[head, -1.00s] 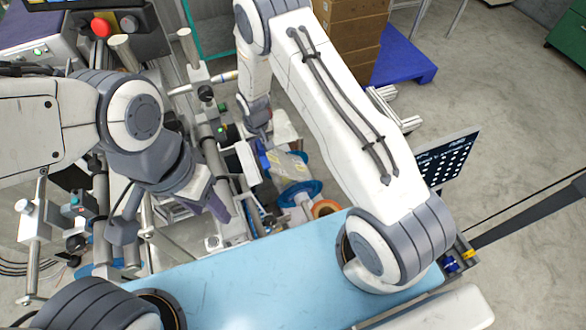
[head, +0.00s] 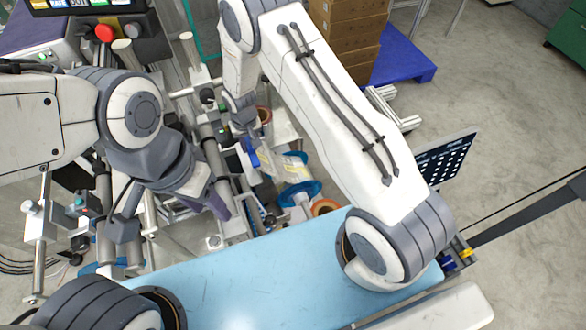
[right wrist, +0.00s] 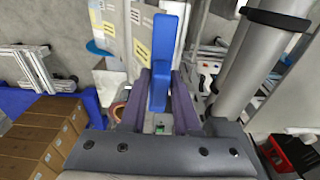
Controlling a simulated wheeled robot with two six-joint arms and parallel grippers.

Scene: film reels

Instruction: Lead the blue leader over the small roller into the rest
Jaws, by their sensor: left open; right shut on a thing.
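My right gripper (right wrist: 160,85) is shut on the blue leader (right wrist: 162,45), which stands upright between its purple fingers in the right wrist view. In the head view the leader (head: 250,154) shows as a small blue strip below the right wrist. A pale film with yellow labels (head: 289,170) lies beside the leader, above a blue-flanged reel (head: 298,193). My left gripper (head: 217,205) is open and apart from the leader, lower left among the rollers; its fingers are partly hidden. I cannot tell which roller is the small one, or pick out the rest.
A thick grey roller (right wrist: 262,55) stands close right of my right gripper in the wrist view. Metal rods and posts crowd the left. A light blue surface (head: 250,285) fills the front. Brown boxes (head: 347,35) stand on a blue pallet (head: 408,60) at the back.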

